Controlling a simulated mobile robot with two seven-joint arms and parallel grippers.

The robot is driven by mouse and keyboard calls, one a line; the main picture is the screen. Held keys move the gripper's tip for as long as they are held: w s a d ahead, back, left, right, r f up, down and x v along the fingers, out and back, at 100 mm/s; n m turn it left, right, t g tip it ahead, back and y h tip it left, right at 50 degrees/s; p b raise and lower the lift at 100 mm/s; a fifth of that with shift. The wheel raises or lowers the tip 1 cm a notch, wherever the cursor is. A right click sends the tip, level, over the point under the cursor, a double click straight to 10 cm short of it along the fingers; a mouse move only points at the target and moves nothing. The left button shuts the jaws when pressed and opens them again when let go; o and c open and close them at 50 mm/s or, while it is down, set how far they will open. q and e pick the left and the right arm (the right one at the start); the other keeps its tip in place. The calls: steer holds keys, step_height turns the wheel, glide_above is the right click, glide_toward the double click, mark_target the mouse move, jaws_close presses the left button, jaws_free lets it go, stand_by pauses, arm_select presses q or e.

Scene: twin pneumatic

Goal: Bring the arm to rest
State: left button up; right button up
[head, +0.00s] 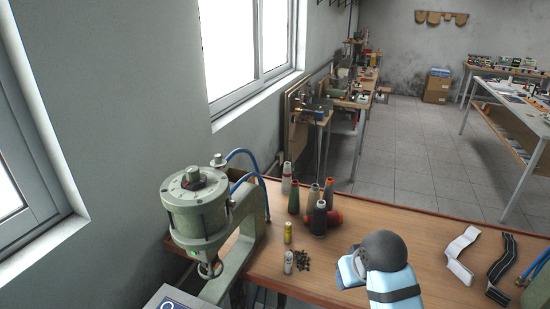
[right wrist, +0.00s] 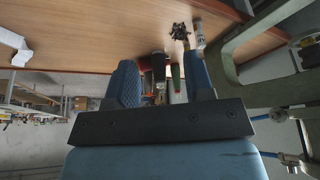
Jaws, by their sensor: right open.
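My right gripper (right wrist: 160,66) shows in the right wrist view, its two blue fingers spread apart with nothing held between them. Thread spools stand beyond the gap between the fingers. In the head view part of my right arm (head: 392,283), blue and white with a dark rounded joint, is over the front of the wooden table (head: 335,275); the fingertips cannot be made out there. My left gripper and arm are not in view.
A green pneumatic press (head: 200,215) stands at the table's left. Several spools, such as a black one (head: 319,218), stand to its right, with small bottles (head: 288,262) and dark small parts (head: 302,260). Two straps (head: 461,250) lie at the right. Bare wood lies between spools and straps.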

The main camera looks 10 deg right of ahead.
steer(key=s+a+f+n+t, duration=0.1)
steer(key=s+f+t, duration=0.2)
steer(key=f, duration=1)
steer(key=s+a+f+n+t+y, duration=0.2)
steer(key=s+a+f+t+y, duration=0.1)
steer(key=s+f, duration=0.6)
steer(key=s, duration=0.4)
steer(key=shift+f, duration=0.4)
steer(key=shift+s+d, duration=0.1)
